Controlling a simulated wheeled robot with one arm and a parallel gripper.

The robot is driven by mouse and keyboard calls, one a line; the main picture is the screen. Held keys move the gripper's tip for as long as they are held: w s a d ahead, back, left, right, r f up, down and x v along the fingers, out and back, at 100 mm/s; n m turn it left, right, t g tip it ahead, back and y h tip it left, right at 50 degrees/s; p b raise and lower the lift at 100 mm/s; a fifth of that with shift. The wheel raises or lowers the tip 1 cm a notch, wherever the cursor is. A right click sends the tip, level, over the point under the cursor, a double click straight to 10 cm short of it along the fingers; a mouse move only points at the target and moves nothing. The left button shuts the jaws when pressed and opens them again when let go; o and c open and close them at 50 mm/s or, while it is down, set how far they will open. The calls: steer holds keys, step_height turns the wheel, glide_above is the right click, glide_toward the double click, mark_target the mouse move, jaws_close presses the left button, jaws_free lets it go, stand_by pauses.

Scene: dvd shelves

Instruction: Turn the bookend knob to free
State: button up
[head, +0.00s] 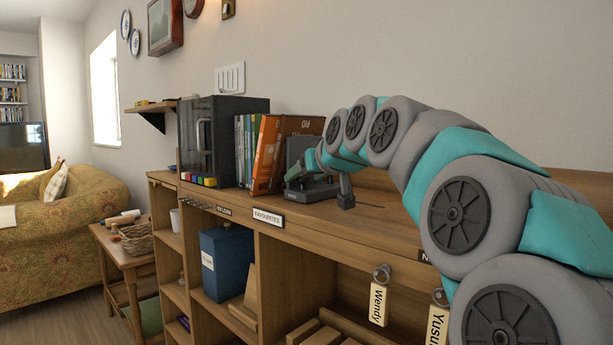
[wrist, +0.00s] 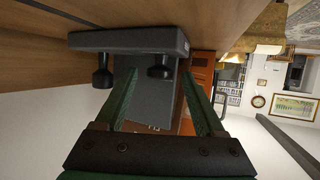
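The dark grey bookend (head: 297,152) stands on top of the wooden shelf unit, at the right end of a row of books. In the wrist view its upright plate (wrist: 150,100) shows between my fingers, with a thick dark bar (wrist: 125,41) beyond. Two black knobs show at that bar, a left knob (wrist: 103,77) and a right knob (wrist: 160,70). My gripper (wrist: 160,76) is open, its two green fingers apart, with the right knob between the fingertips; I cannot tell whether they touch it. In the head view my gripper (head: 320,163) is at the bookend, partly hiding it.
Orange and green books (head: 262,152) lean left of the bookend, beside a black cabinet (head: 222,138) with coloured buttons. Name tags (head: 379,303) hang from the front edge. The wall is close behind.

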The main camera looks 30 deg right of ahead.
steer(key=v, duration=0.7)
steer(key=shift+s+r+b, duration=0.15)
steer(key=shift+s+b, duration=0.15)
steer(key=shift+s, duration=0.1)
